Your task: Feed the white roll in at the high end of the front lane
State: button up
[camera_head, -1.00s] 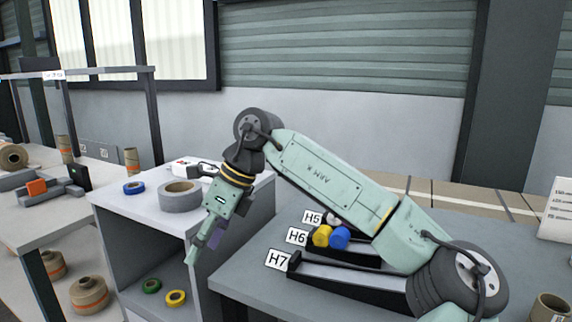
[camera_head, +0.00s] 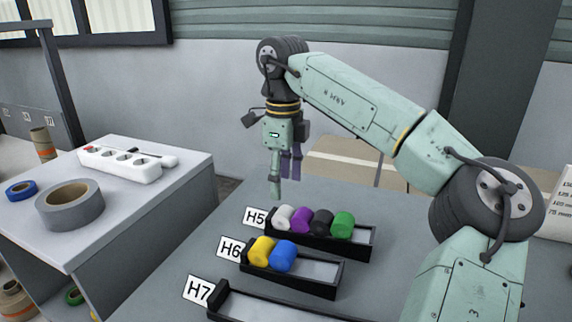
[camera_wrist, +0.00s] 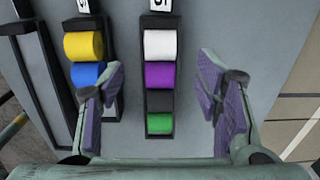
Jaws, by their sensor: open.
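The white roll (camera_head: 283,217) lies in lane H5 (camera_head: 368,245), at the labelled end, with a purple, a black and a green roll beside it in a row. It also shows in the wrist view (camera_wrist: 160,44). The front lane, H7 (camera_head: 262,308), shows no rolls in its visible part; its right end is cut off or hidden in the head view. In the wrist view H7 (camera_wrist: 39,70) is at the far left, partly cut off. My gripper (camera_head: 282,183) points down, open and empty, above the labelled end of H5. Its fingers (camera_wrist: 160,75) straddle the H5 row.
Lane H6 (camera_head: 318,272), between H5 and H7, holds a yellow roll (camera_head: 262,250) and a blue roll (camera_head: 284,256). A side table at left carries a grey tape roll (camera_head: 70,205) and a white power strip (camera_head: 120,163). The grey tabletop (camera_head: 190,255) left of the lanes is clear.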

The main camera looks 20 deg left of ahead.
aim_at(284, 210)
notch_tip(284, 210, down, 9)
jog(key=shift+r+p, duration=0.2)
jog(key=shift+p, duration=0.35)
jog(key=shift+c, duration=0.3)
